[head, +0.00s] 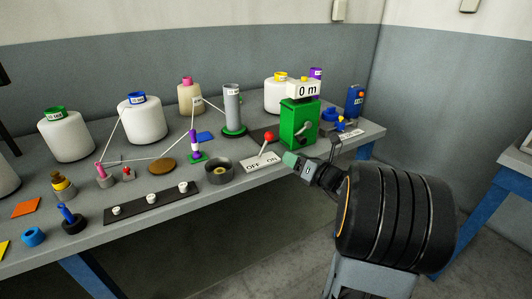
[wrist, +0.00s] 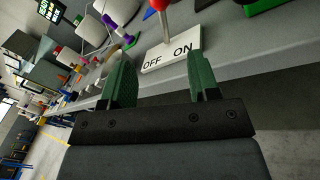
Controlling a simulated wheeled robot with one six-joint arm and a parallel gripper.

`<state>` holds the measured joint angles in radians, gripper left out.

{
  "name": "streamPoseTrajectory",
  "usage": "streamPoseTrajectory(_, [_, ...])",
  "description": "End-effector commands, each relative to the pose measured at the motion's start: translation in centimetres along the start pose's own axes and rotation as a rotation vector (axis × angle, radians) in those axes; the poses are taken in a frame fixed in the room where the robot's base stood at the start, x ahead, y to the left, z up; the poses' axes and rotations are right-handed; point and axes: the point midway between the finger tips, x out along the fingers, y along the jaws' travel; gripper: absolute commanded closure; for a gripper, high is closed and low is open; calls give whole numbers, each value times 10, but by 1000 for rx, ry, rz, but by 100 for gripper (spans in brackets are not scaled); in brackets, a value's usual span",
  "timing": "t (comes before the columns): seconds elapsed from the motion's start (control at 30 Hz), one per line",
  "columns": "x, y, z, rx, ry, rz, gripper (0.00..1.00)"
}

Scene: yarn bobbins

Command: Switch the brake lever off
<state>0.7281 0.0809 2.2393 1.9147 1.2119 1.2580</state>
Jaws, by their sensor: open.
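The brake lever has a red ball knob (head: 269,136) on a thin grey stem, rising from a white plate (head: 252,163) marked OFF on the left and ON on the right. In the head view the stem leans toward the ON side. In the wrist view the red knob (wrist: 159,4) is cut by the top edge, and the white plate (wrist: 172,53) lies ahead of the fingers. My gripper (head: 293,159) is just right of the lever in the head view. In the wrist view my gripper (wrist: 158,80) is open, its green fingers apart with nothing between them.
A green box (head: 299,124) with a crank and a "0 m" display (head: 304,89) stands behind my gripper. A dark round cup (head: 219,171) sits left of the plate. Bobbins, threads and pegs fill the grey table (head: 200,208). Floor space is free in front.

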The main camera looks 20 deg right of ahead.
Motion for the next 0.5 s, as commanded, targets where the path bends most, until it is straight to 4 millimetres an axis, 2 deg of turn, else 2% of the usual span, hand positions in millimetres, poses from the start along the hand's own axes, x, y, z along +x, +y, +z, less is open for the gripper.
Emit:
streamPoseTrajectory(0.17, [24,-4,0,19,-14,-2,44])
streamPoseTrajectory(0.5, [89,-4,0,17,-12,-3,44])
